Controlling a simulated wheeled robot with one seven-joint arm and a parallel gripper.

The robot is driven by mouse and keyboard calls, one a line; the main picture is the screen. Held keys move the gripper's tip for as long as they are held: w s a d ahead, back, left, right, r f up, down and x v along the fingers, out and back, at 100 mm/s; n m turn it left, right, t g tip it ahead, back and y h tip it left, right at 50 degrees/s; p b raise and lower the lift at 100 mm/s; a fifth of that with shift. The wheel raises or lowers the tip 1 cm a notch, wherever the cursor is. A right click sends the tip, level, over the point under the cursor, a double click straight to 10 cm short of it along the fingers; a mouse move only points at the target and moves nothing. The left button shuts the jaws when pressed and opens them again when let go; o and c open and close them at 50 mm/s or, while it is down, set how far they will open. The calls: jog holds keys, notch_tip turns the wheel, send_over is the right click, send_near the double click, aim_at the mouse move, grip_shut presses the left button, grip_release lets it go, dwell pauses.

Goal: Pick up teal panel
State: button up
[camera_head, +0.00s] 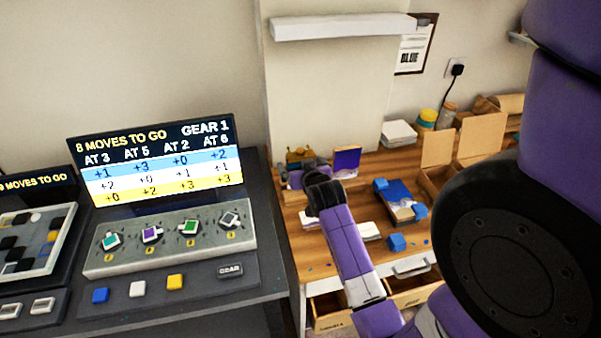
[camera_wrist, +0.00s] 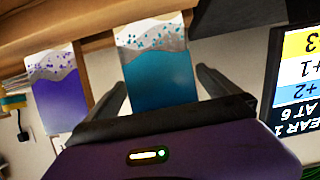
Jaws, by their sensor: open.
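The teal panel (camera_wrist: 160,85) shows in the wrist view as an upright rectangle, with a grey wavy band and a pale, teal-speckled end. My gripper (camera_wrist: 160,80) is open, with one finger to each side of the panel in the picture and a visible gap on both sides. I cannot tell how deep the panel is between the fingers. In the head view my gripper (camera_head: 311,181) is over the left part of the wooden desk, and I cannot make out the teal panel there.
A purple panel (camera_wrist: 62,98) stands left of the teal one in the wrist view and also shows in the head view (camera_head: 347,158). A blue-and-white item (camera_head: 398,197) and blue blocks (camera_head: 396,242) lie on the desk (camera_head: 460,243). A dark console with a screen (camera_head: 155,155) stands left.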

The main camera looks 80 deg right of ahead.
jog(key=shift+x, duration=1.4)
jog(key=shift+r, duration=0.1)
jog(key=c, duration=1.3)
jog(key=shift+c, duration=0.2)
